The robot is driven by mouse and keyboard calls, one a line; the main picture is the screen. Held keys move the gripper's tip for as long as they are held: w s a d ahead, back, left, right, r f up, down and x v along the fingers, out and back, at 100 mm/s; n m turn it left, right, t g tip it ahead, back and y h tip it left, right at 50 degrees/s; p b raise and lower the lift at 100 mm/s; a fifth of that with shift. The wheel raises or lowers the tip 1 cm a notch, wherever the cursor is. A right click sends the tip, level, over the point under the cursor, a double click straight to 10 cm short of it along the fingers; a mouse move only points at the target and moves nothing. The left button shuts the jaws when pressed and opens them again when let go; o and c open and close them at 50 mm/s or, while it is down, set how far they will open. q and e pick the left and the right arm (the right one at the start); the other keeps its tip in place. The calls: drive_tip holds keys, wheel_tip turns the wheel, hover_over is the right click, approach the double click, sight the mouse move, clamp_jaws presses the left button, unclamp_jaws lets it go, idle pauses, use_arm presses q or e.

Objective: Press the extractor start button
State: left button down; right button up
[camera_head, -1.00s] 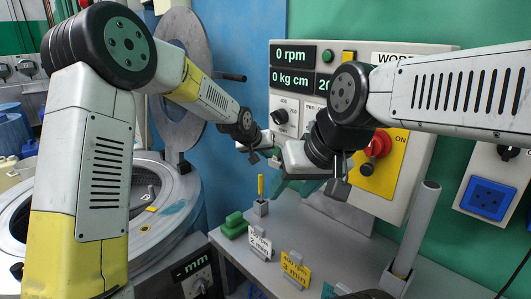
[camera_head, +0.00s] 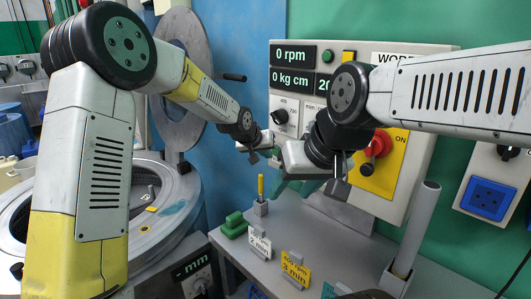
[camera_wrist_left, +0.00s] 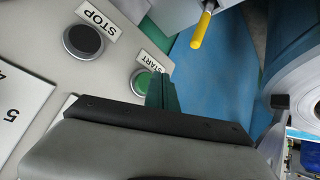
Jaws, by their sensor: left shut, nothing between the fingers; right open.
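The green START button (camera_wrist_left: 146,82) sits on the grey panel in the left wrist view, under its START label. The dark STOP button (camera_wrist_left: 83,40) is beside it. My left gripper (camera_wrist_left: 164,92) is shut and empty, its teal fingers overlapping the START button's edge in that view. I cannot tell whether they touch it. In the head view my left gripper (camera_head: 262,152) is at the lower left edge of the control panel (camera_head: 420,175), and the START button is hidden there. My right gripper (camera_head: 296,187) is open, in front of the panel's lower part.
A yellow-tipped peg (camera_head: 261,187), a green block (camera_head: 235,225) and label cards (camera_head: 295,268) stand on the grey shelf below. A grey post (camera_head: 415,230) rises at the right. The round drum machine (camera_head: 178,205) is at the left. A red knob (camera_head: 377,144) sticks out of the panel.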

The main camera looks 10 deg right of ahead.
idle(0.7)
use_arm(q)
drive_tip(key=shift+w+d, duration=0.2)
drive_tip(key=shift+d, duration=0.15)
drive_tip(key=shift+w+d, duration=0.25)
drive_tip(key=shift+d, duration=0.1)
idle(0.6)
drive_tip(key=shift+a, duration=0.15)
drive_tip(key=shift+s+a, duration=0.45)
drive_tip(key=shift+a, duration=0.1)
drive_tip(key=shift+s+a, duration=0.7)
drive_tip(key=shift+a, duration=0.35)
drive_tip(key=shift+s+a, duration=0.7)
drive_tip(key=shift+a, duration=0.35)
